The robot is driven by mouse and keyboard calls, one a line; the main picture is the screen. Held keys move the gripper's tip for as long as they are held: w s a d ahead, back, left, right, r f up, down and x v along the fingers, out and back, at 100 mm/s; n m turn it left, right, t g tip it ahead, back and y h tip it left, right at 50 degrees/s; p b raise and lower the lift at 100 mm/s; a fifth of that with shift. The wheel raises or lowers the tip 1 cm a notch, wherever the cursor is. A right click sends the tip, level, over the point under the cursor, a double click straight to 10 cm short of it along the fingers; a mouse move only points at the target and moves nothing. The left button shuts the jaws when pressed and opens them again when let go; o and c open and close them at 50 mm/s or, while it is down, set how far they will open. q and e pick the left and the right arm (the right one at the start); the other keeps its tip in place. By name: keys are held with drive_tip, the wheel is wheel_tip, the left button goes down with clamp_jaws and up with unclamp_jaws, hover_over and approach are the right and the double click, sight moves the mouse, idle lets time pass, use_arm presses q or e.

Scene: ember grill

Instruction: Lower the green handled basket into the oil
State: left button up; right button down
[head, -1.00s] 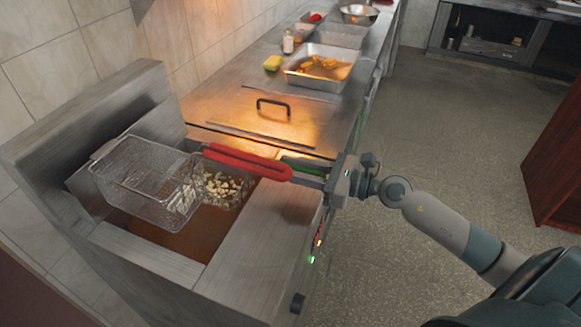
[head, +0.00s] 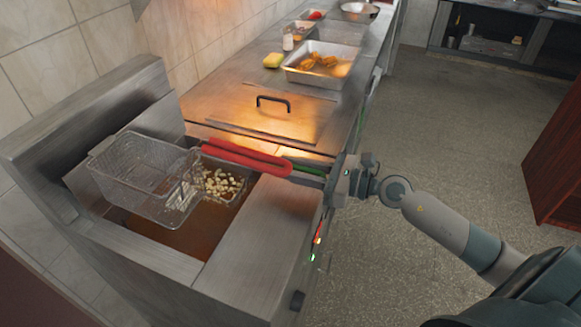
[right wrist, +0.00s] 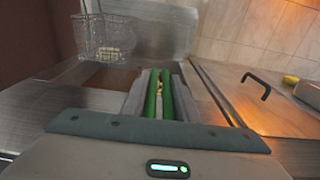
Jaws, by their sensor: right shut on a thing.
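The green handle (head: 308,169) runs from the fryer to my right gripper (head: 328,178), which is shut on it. In the right wrist view the green handle (right wrist: 152,95) shows as two bars leading away between the fingers. Beyond it, pale food pieces (head: 220,182) lie in the green-handled basket at the back right of the fryer well. Its mesh is partly hidden, so I cannot tell how deep it sits. Brown oil (head: 195,232) shows in the well below. My left gripper is out of view.
A second wire basket (head: 135,170) hangs raised at the left of the well. A lid with a black handle (head: 273,100), a yellow sponge (head: 273,61) and a steel tray (head: 312,78) are behind.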

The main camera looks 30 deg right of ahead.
drive_tip(key=shift+f+b, duration=0.6)
drive_tip(key=c, duration=1.4)
unclamp_jaws()
drive_tip(key=shift+o, duration=0.5)
